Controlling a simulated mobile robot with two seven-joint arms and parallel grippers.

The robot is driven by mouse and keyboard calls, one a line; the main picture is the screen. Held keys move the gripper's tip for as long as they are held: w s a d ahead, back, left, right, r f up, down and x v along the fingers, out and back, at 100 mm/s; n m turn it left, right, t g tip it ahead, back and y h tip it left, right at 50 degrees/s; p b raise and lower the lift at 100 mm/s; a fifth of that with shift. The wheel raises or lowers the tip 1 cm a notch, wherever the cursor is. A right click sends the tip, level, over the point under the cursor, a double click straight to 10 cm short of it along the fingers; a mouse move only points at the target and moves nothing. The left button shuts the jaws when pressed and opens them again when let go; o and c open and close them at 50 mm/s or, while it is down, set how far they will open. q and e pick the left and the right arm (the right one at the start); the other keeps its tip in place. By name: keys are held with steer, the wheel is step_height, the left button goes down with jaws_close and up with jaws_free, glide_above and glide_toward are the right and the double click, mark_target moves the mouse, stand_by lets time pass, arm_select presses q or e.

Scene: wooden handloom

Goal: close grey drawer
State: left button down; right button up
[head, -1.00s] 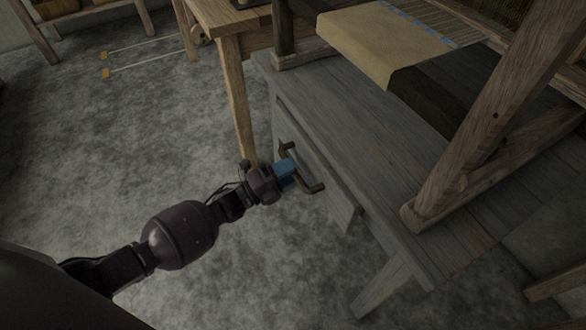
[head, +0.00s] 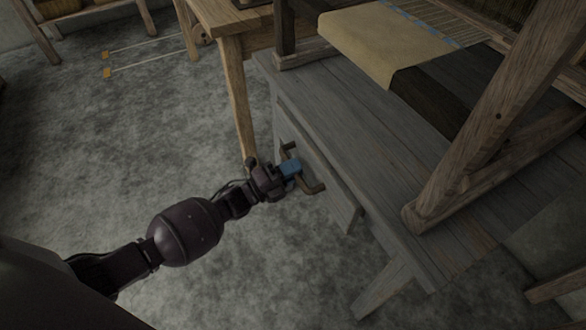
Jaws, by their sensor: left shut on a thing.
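The grey drawer (head: 333,190) is in the side of the grey wooden table (head: 385,155), under its top. Its front stands close to the table's edge; how far it is open is hard to tell from above. A brown bar handle (head: 312,187) sticks out from the drawer front. My left gripper (head: 293,170), with blue fingers, is shut on the handle near its middle. The fingertips are partly hidden around the bar. My right gripper is not in view.
A wooden loom frame (head: 490,125) with tan cloth (head: 375,42) stands on the grey table. A light wooden table (head: 238,95) stands behind my left gripper, its leg close by. The concrete floor (head: 110,160) at left is mostly clear.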

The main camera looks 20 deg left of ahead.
arm_select(q)
steer(key=w+d, duration=0.2)
steer(key=shift+w+d+f+b, duration=0.15)
steer(key=shift+w+b, duration=0.25)
steer(key=shift+w+d, duration=0.15)
steer(key=shift+w, duration=0.05)
steer(key=shift+r, duration=0.2)
steer(key=c, duration=1.1)
jaws_free()
steer(key=shift+w+d, duration=0.1)
steer(key=shift+w, duration=0.05)
steer(key=shift+o, duration=0.2)
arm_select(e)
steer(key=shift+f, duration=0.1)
arm_select(q)
steer(key=shift+f, duration=0.1)
steer(key=p, duration=0.1)
glide_toward(308, 164)
steer(key=shift+s, duration=0.3)
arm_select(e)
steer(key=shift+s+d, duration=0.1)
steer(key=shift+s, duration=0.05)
